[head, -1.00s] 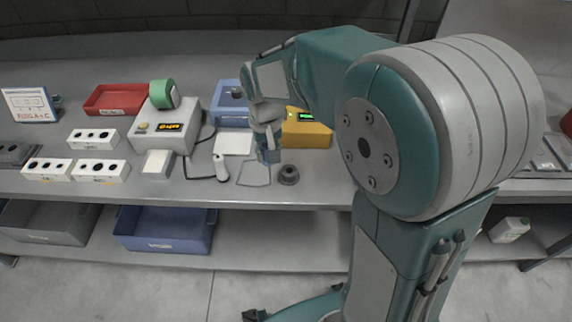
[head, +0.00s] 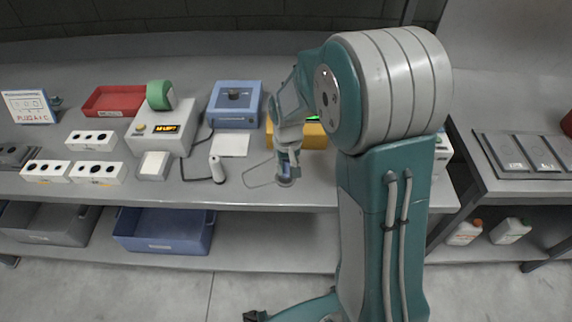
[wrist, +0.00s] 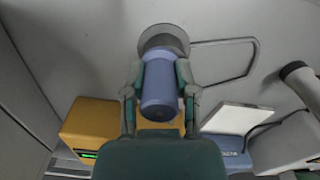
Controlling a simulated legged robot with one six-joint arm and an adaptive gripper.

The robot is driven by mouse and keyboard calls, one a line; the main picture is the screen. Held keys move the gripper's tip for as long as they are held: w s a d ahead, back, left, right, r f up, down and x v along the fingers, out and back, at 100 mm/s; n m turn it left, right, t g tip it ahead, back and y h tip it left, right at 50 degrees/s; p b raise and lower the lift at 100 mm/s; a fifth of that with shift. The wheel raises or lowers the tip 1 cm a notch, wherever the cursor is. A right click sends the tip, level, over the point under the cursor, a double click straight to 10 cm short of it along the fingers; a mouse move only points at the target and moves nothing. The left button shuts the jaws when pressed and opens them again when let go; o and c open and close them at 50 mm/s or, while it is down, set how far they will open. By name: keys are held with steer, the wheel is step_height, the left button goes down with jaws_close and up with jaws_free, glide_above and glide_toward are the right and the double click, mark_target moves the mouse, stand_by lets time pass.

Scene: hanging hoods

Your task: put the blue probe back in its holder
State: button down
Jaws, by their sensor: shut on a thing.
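The blue probe (wrist: 158,85) is between the two fingers of my gripper (wrist: 160,72) in the wrist view. My gripper is shut on it. The probe's far end meets or overlaps the round dark grey holder (wrist: 164,38); I cannot tell how far it is inside. In the head view my gripper (head: 287,158) points down at the front of the bench, right over the holder's spot. The probe (head: 285,169) shows only as a small blue patch there, and the holder is mostly hidden.
A thin wire loop (head: 258,177) lies left of the holder, beside a white handheld piece (head: 217,169). A yellow box (head: 312,136) and a blue box (head: 236,105) stand behind. The bench's front edge (head: 240,207) is close.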

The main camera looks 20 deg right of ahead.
steer(key=shift+c, duration=2)
jaws_free()
steer(key=shift+w, duration=0.1)
steer(key=shift+a, duration=0.2)
steer(key=shift+a+r, duration=0.1)
steer(key=shift+a, duration=0.05)
steer(key=shift+r, duration=0.1)
step_height(320, 180, up, 12)
steer(key=shift+f, duration=0.1)
steer(key=shift+r, duration=0.3)
steer(key=s+r+t, duration=0.2)
steer(key=s+r, duration=0.1)
steer(key=s, duration=0.7)
steer(key=s+r+t, duration=0.3)
steer(key=s+r, duration=0.1)
steer(key=s, duration=0.6)
steer(key=shift+s+n+t, duration=0.3)
